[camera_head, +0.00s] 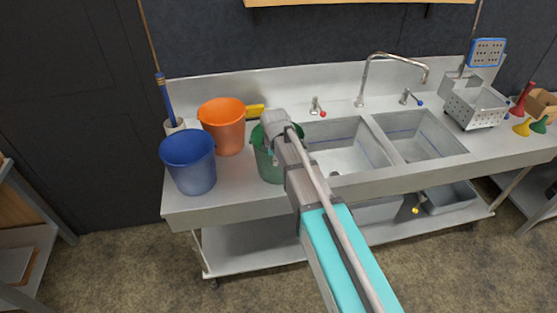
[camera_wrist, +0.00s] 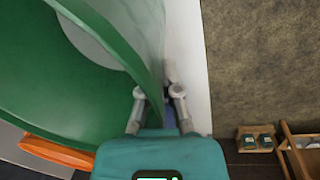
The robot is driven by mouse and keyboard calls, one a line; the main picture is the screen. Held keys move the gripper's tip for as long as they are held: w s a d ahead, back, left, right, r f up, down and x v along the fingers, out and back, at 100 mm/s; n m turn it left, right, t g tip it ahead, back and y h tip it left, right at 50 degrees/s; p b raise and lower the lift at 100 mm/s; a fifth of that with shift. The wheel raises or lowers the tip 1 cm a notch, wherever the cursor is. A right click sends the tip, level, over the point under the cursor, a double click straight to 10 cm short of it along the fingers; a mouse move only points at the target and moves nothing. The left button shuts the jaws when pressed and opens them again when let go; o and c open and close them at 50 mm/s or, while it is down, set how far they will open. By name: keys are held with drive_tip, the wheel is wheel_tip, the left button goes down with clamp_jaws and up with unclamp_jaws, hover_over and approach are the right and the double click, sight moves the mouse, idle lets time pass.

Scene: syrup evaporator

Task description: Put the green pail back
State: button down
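The green pail (camera_head: 268,168) stands on the left end of the steel counter, left of the sinks, partly hidden behind my arm. In the wrist view the green pail (camera_wrist: 60,85) fills the left side, seen from above into its inside. My gripper (camera_wrist: 158,91) is at the pail's rim, with one finger on the inner side and one on the outer side of the wall. The fingers are apart, and gaps show between them and the wall. In the head view my wrist covers the fingertips.
An orange pail (camera_head: 222,125) stands behind and left of the green one, and a blue pail (camera_head: 188,162) stands at the counter's left end. Two sink basins (camera_head: 345,145) lie to the right. A faucet (camera_head: 388,70) rises behind them. A perforated metal basket (camera_head: 475,107) stands farther right.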

drive_tip(key=c, duration=0.8)
unclamp_jaws()
drive_tip(key=shift+r, duration=0.25)
wheel_tip(320, 180, up, 12)
drive_tip(key=s+p, duration=0.1)
drive_tip(key=p, duration=1.1)
drive_tip(key=shift+s+f, duration=0.25)
drive_tip(key=shift+s, duration=0.1)
drive_tip(key=shift+d, duration=0.1)
